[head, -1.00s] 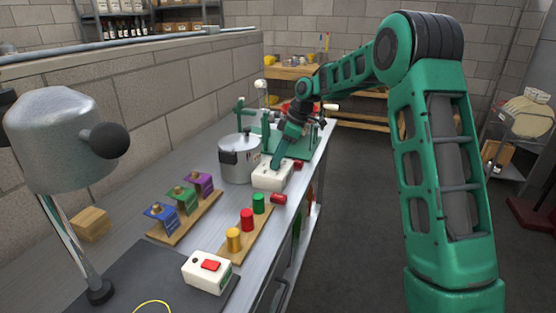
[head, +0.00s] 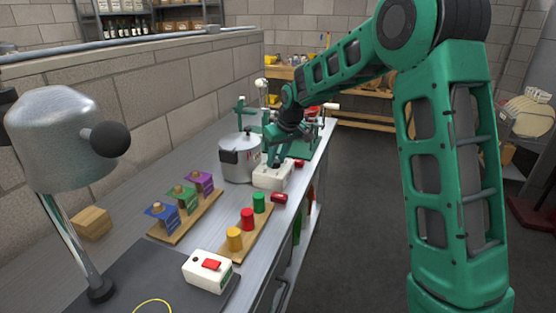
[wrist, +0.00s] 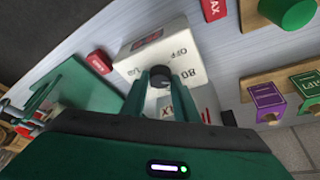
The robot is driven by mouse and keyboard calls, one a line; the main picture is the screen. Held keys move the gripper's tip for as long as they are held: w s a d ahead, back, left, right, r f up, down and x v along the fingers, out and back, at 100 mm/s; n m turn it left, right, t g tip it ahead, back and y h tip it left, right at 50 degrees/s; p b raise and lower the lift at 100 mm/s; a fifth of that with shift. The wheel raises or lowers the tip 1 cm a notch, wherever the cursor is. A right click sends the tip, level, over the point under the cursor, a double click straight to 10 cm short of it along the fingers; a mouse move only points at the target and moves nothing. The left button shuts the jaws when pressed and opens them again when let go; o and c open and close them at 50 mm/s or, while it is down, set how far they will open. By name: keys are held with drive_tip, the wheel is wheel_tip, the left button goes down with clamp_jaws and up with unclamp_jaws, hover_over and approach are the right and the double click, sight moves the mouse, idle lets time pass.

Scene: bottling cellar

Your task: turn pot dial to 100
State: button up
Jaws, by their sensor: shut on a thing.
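The white dial box (head: 266,181) stands on the bench beside the grey metal pot (head: 237,168). In the wrist view the box (wrist: 140,55) carries a dark round dial (wrist: 158,72) with the marks OFF and 80 beside it; another mark at the left edge is too blurred to read. My gripper (wrist: 160,84) comes down over the box with its fingers shut on the dial. In the head view my gripper (head: 276,162) points down at the box top and covers the dial. I cannot make out the dial's pointer.
Small red pieces (head: 279,198) lie close to the box. A wooden board with yellow, red and green cylinders (head: 234,239) and a rack with coloured brackets (head: 188,200) stand nearer. A green machine (head: 300,146) stands behind. The bench's right edge is close.

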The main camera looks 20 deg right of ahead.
drive_tip(key=m, duration=0.2)
drive_tip(key=m+h, duration=0.2)
drive_tip(key=m, duration=0.1)
drive_tip(key=shift+a+m, duration=0.25)
drive_tip(key=shift+m, duration=0.05)
drive_tip(key=m+h, duration=0.1)
drive_tip(key=m, duration=0.2)
drive_tip(key=m+h, duration=0.1)
drive_tip(key=m, duration=0.2)
drive_tip(key=shift+w+a+g, duration=0.1)
drive_tip(key=shift+w+g, duration=0.05)
drive_tip(key=shift+g, duration=0.25)
drive_tip(key=shift+m+h, duration=0.3)
drive_tip(key=shift+m, duration=0.1)
drive_tip(key=o, duration=1)
drive_tip(key=shift+o, duration=0.2)
drive_tip(key=shift+r, duration=0.1)
drive_tip(key=shift+a+r, duration=0.15)
drive_tip(key=shift+r, duration=0.2)
drive_tip(key=v, duration=0.9)
drive_tip(key=shift+r, duration=0.35)
